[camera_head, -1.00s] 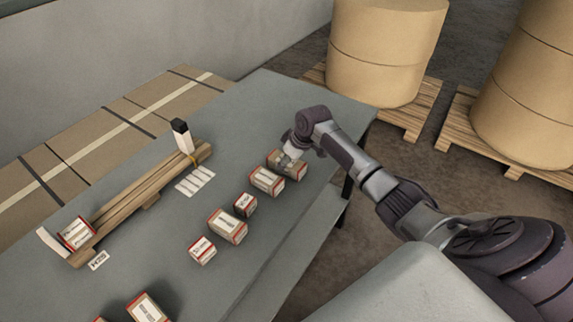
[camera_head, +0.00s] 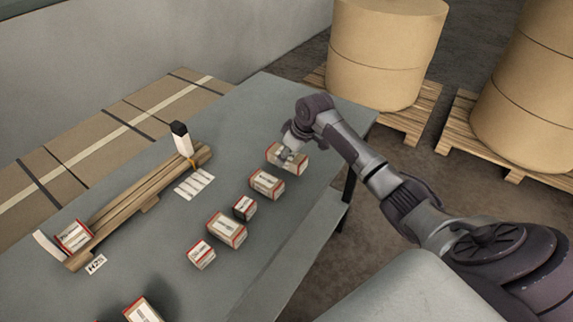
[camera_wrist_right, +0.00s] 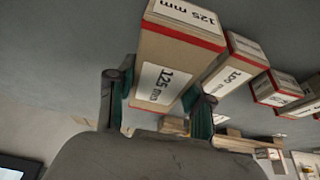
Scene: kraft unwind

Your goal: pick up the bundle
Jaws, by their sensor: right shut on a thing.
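The bundle is a brown block with red edge bands and a white label reading "125 mm" in the right wrist view (camera_wrist_right: 172,52). In the head view the bundle (camera_head: 275,154) is at the far right end of the row of blocks on the grey table (camera_head: 235,115). My right gripper (camera_head: 292,152) is shut on it from above, with one finger on either side in the wrist view (camera_wrist_right: 158,105). The bundle seems to be slightly off the table, and the gripper hides part of its top. My left gripper is not in view.
Several similar labelled blocks, the nearest one (camera_head: 267,184), stand in a row towards the front left. A wooden rack (camera_head: 150,187) with one block (camera_head: 74,236) lies at the left. Big paper rolls (camera_head: 385,60) stand on pallets beyond the table.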

